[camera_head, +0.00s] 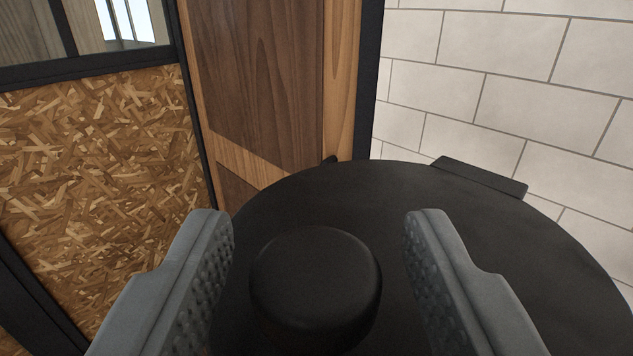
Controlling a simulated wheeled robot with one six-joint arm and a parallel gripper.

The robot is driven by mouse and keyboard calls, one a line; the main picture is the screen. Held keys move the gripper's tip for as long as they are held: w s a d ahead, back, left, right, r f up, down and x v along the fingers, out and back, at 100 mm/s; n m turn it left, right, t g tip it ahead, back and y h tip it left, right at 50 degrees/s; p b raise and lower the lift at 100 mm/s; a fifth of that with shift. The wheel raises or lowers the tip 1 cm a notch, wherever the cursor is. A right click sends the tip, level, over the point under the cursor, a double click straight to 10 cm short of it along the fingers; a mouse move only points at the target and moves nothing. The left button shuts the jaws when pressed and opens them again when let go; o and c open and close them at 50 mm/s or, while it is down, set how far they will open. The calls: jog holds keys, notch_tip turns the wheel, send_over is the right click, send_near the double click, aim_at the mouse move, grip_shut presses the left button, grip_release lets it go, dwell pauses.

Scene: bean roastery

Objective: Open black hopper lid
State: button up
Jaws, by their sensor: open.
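The black hopper lid (390,200) is a large round disc that fills the lower middle and right of the view. It lies closed as far as I can see, with its near part cut off by the frame. A thick round black knob (316,285) stands on it. My gripper (318,222) is open, with one grey textured finger on each side of the knob. Gaps show between the knob and both fingers, the right gap being wider. A flat black hinge-like piece (480,177) sits at the lid's far right edge.
A white tiled wall (500,70) stands behind the lid on the right. A brown wooden door (265,80) in a black frame is behind it in the middle. A chipboard panel (100,180) under a window is on the left.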

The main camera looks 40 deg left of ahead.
jog(key=shift+w+a, duration=0.25)
jog(key=shift+w, duration=0.05)
grip_shut()
jog(key=shift+r, duration=0.15)
